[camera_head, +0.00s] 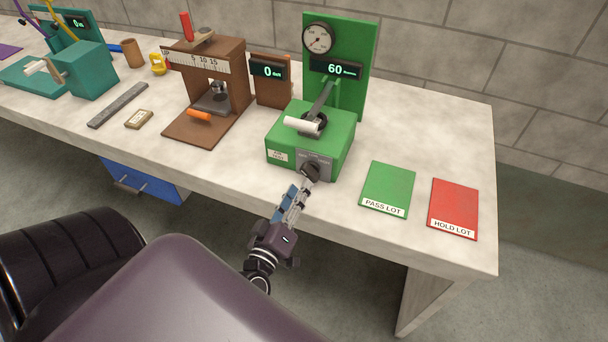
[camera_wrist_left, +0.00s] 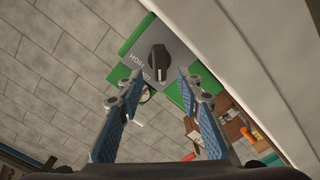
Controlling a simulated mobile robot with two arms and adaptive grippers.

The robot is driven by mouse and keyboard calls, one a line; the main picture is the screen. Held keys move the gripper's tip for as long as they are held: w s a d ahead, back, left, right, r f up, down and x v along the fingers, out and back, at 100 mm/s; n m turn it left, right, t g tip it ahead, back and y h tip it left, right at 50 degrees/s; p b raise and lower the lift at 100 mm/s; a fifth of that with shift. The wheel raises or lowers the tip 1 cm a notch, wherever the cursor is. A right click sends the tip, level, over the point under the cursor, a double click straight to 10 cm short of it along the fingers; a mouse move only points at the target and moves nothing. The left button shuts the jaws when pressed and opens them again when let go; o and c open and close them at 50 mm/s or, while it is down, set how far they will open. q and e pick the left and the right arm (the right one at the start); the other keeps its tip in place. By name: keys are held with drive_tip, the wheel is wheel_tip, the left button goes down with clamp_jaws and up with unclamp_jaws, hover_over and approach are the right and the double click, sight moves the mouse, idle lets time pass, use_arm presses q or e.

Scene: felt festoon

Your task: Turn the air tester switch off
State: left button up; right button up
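The green air tester (camera_head: 290,133) stands on the bench with a round gauge (camera_head: 318,38) and a display reading 60 (camera_head: 336,69). Its switch is a black rotary knob (camera_wrist_left: 160,62) on a grey plate (camera_wrist_left: 178,50), with HIGH and LOW lettering beside it; a pale mark shows on the knob. In the head view, the knob (camera_head: 311,171) is at the tester's front face. My left gripper (camera_head: 303,184) is right in front of it. In the left wrist view, my left gripper (camera_wrist_left: 159,75) is open, its fingertips apart on either side below the knob. My right gripper is not in view.
A green PASS LOT card (camera_head: 388,187) and a red HOLD LOT card (camera_head: 454,207) lie right of the tester. A brown gauge stand (camera_head: 222,85) stands to its left, with a teal device (camera_head: 88,70) farther left. The bench's front edge runs just below the tester.

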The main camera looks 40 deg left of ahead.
use_arm(q)
drive_tip(key=v, duration=0.6)
drive_tip(key=shift+s, duration=0.15)
drive_tip(key=shift+d, duration=0.15)
drive_tip(key=s+d+f+m+g+h, duration=0.2)
drive_tip(key=s+d+f+m+g, duration=0.1)
drive_tip(key=f, duration=0.7)
drive_tip(key=s+d+f+m+g+h, duration=0.1)
drive_tip(key=s+d+f+m+g, duration=0.1)
drive_tip(key=f, duration=0.9)
drive_tip(key=s+d+f+m+g+h, duration=0.2)
drive_tip(key=s+d+f+m+g, duration=0.1)
drive_tip(key=f, duration=0.7)
drive_tip(key=s+a+f+m+g, duration=0.1)
drive_tip(key=s+f+m+g, duration=0.2)
drive_tip(key=s+f, duration=0.6)
drive_tip(key=s+f+m+g+y, duration=0.1)
drive_tip(key=s+f+m+g, duration=0.2)
drive_tip(key=s+f, duration=0.6)
drive_tip(key=s+g, duration=0.2)
drive_tip(key=s, duration=0.3)
drive_tip(key=shift+s+a+g, duration=0.25)
drive_tip(key=shift+a+g, duration=0.05)
drive_tip(key=shift+a, duration=0.05)
